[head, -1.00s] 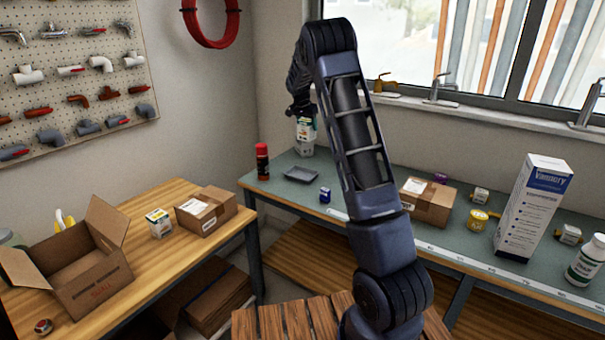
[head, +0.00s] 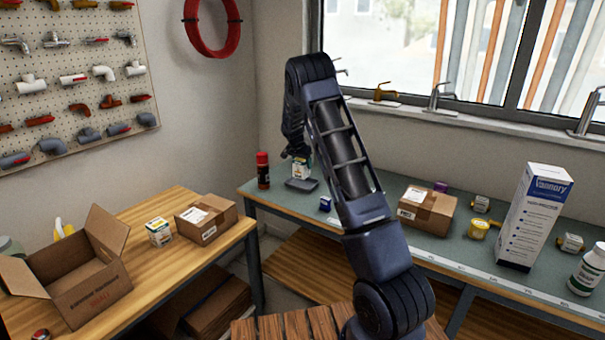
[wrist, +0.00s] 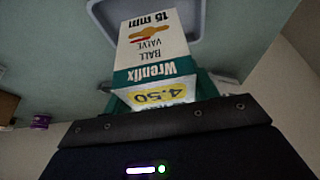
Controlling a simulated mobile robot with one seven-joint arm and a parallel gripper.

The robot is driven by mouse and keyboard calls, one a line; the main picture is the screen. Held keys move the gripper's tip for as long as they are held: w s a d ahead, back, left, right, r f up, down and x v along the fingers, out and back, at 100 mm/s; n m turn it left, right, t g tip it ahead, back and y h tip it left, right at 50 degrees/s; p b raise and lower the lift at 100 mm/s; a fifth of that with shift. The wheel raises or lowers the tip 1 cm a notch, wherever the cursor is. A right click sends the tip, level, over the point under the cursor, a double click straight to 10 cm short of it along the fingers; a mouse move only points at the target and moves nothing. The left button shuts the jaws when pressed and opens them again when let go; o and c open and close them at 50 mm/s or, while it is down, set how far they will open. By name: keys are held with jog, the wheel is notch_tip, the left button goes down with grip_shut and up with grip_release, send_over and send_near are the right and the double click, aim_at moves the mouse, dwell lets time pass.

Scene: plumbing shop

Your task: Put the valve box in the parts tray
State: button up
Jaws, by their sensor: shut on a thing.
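The valve box (head: 301,170) is white with a green band and hangs from my gripper (head: 297,152) at the far left end of the green bench. In the wrist view the valve box (wrist: 152,50) shows its "ball valve 15 mm" face and a yellow price mark. My gripper (wrist: 160,98) is shut on its near end. I cannot tell whether the box touches the tray.
A red-capped dark can (head: 262,170) stands left of the tray; a small blue box (head: 325,203) lies to its right. A taped carton (head: 427,208) and a tall white box (head: 535,217) stand further right. Another small box (head: 159,232) sits on the wooden table.

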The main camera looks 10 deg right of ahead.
aim_at(303, 172)
jog(key=shift+f, duration=2.45)
jog(key=o, duration=1.1)
jog(key=shift+f, duration=0.15)
